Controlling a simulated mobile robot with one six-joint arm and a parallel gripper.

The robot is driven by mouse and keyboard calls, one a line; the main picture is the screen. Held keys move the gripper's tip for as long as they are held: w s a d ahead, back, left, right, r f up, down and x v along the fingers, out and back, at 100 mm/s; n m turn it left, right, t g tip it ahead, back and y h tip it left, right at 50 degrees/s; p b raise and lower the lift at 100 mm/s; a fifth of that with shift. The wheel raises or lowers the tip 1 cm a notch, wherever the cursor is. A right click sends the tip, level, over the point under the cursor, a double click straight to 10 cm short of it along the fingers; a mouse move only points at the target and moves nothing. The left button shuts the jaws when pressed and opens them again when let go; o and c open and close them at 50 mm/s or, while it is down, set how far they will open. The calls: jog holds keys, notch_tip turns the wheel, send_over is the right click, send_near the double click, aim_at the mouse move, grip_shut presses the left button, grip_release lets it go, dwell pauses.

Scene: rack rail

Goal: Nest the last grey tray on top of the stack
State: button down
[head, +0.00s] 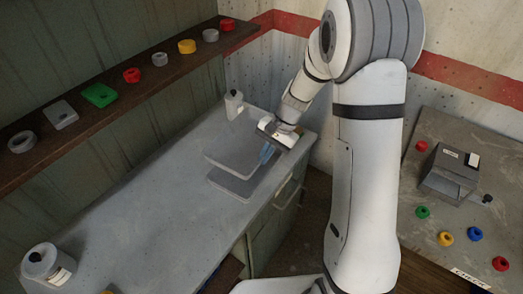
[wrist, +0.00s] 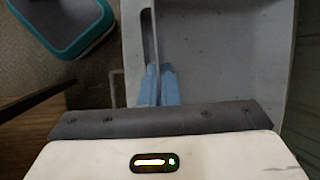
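A grey tray (head: 228,158) is held by its right-hand wall, over the counter. My gripper (head: 267,153) has its blue fingers closed on that wall. In the wrist view the fingers (wrist: 158,84) sit on either side of the tray's thin wall (wrist: 150,35), with the tray's inside to the right. Below the held tray is the grey stack (head: 228,186), low on the counter near its front edge. The held tray looks roughly level and above the stack; whether they touch I cannot tell. It hides much of the stack.
A white canister (head: 233,104) stands behind the tray, and another canister (head: 46,265) at the near left. A shelf (head: 110,103) with rings and blocks runs along the wall. A side table (head: 450,215) stands at right. A teal-rimmed bin (wrist: 94,37) shows below the counter edge.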

jog(key=shift+a+f+b, duration=0.2)
jog(key=shift+f+b, duration=1.45)
jog(key=shift+f, duration=0.95)
jog(key=shift+s, duration=0.15)
jog(key=shift+f+b, duration=1.1)
jog(key=c, duration=1.6)
grip_release()
jog(key=shift+c, duration=0.7)
jog(key=shift+r, duration=0.1)
